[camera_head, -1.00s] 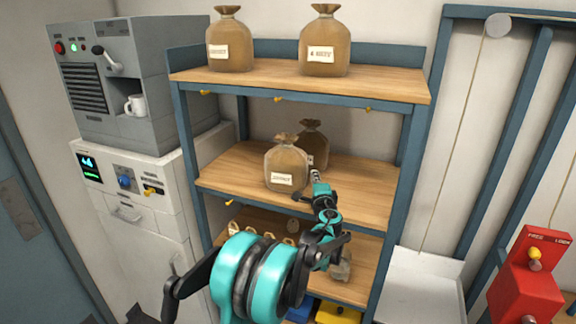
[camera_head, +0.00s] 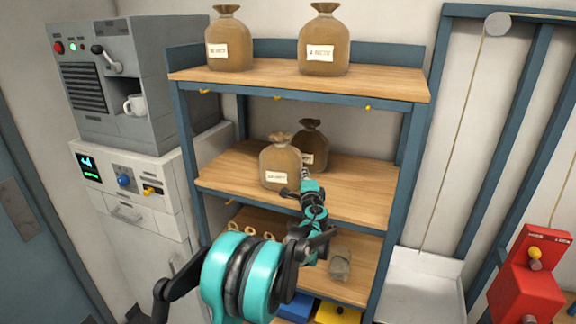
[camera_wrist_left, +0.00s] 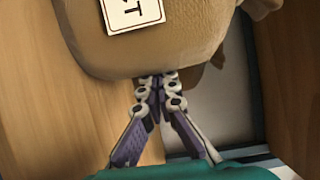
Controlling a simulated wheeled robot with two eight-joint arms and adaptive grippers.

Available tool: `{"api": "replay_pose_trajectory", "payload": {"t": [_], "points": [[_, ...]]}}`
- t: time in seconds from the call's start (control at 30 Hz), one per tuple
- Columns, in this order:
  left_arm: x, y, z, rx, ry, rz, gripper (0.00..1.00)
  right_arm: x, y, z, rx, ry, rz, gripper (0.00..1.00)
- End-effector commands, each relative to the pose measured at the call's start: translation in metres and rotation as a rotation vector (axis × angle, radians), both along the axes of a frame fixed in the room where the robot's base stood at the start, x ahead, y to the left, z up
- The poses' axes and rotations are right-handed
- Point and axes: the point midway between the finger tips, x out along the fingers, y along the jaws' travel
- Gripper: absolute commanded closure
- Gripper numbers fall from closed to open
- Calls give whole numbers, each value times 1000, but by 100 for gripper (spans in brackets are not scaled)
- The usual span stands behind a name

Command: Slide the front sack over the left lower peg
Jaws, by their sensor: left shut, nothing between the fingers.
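The front sack (camera_head: 281,167), brown with a tied neck and a white label, stands upright on the middle shelf near its front edge. It also fills the top of the left wrist view (camera_wrist_left: 180,45). A small yellow peg (camera_head: 229,202) sits at the left under the middle shelf's front edge, left of and below the sack. My left gripper (camera_head: 286,191) is shut and empty, its tips at the sack's lower right side. In the left wrist view the closed fingertips (camera_wrist_left: 157,80) meet the sack's edge; firm contact is hard to tell. My right gripper is not in view.
A darker sack (camera_head: 311,142) stands close behind the front sack. Two sacks stand on the top shelf (camera_head: 270,75), with yellow pegs (camera_head: 277,98) under its edge. The middle shelf (camera_head: 355,190) is clear to the right. A shelf post (camera_head: 188,150) stands left.

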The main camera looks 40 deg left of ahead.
Motion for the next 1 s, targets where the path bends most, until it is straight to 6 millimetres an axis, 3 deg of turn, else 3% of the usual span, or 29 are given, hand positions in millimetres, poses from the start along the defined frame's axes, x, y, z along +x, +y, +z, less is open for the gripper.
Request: {"api": "replay_pose_trajectory", "payload": {"t": [1.0], "points": [[-18, 71, 0, 0, 0, 4, 100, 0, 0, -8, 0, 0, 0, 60]]}}
